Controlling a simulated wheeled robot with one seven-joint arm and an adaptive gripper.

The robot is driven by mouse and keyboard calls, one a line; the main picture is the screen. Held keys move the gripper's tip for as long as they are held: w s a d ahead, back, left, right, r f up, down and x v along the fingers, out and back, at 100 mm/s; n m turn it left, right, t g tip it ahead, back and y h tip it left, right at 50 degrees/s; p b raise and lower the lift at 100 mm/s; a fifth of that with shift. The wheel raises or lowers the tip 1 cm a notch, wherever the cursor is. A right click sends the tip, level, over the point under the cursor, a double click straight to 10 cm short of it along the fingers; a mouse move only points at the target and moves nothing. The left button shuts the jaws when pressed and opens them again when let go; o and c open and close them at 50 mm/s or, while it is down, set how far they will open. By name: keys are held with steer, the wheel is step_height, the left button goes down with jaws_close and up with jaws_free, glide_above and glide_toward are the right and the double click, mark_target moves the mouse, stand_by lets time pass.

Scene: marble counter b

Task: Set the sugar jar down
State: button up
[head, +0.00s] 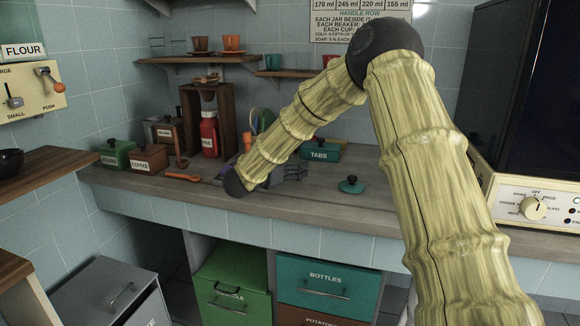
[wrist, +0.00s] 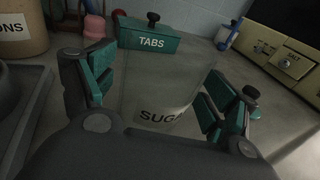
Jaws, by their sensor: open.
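In the head view my gripper (head: 291,172) is low over the counter (head: 225,196), and the jar cannot be made out there.
A teal TABS box (head: 319,152) stands just beyond the jar. A teal lid (head: 352,185) lies on the counter to the right. The COFFEE box (head: 149,158), an orange scoop (head: 182,177) and a red bottle (head: 209,135) are to the left.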

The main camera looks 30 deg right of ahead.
steer(key=v, duration=1.2)
steer(key=shift+c, duration=0.2)
stand_by(1.0)
